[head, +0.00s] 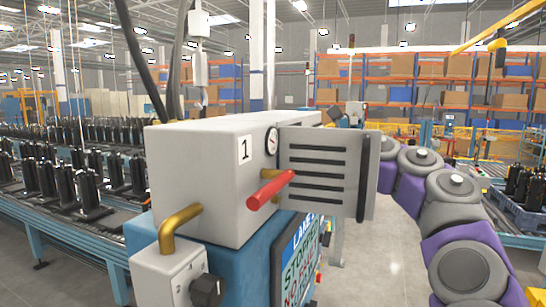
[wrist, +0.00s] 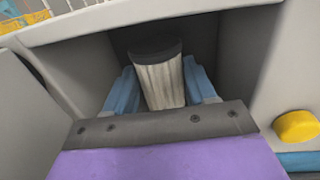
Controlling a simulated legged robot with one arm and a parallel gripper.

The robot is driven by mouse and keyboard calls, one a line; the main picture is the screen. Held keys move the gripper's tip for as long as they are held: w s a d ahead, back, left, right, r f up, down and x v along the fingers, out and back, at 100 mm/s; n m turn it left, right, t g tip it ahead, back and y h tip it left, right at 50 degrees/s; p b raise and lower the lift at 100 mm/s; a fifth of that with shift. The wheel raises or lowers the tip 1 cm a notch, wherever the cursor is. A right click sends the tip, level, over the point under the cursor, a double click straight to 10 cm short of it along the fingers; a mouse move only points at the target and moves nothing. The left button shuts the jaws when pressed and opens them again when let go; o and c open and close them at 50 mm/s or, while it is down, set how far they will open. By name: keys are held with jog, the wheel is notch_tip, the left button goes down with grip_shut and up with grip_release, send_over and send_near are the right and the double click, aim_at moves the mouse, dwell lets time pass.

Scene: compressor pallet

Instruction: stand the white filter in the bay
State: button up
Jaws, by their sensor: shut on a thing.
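The white filter (wrist: 161,84), pleated with a dark cap at its far end, shows in the wrist view. My gripper (wrist: 162,77) has its two blue fingers on either side of the filter and is shut on it. Filter and fingers are inside the opening of the dark bay (wrist: 233,62), between its grey side walls. Whether the filter touches the bay's floor or back cannot be told. In the head view my arm reaches behind the open louvred door (head: 318,185), which hides my gripper, the filter and the bay.
The grey compressor housing (head: 197,165) bears a "1" label, a gauge (head: 272,142) and a red lever (head: 270,190). A yellow knob (wrist: 296,126) sits right of the bay opening. A pale rim (wrist: 120,22) crosses above the bay.

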jog(key=o, duration=1.1)
jog(key=shift+d, duration=0.35)
jog(key=shift+c, duration=0.2)
jog(key=shift+a, duration=0.15)
jog(key=shift+r+p, duration=0.15)
jog(key=shift+p, duration=0.15)
jog(key=b+v, duration=0.3)
jog(key=v, duration=0.9)
jog(key=shift+s+a, duration=0.1)
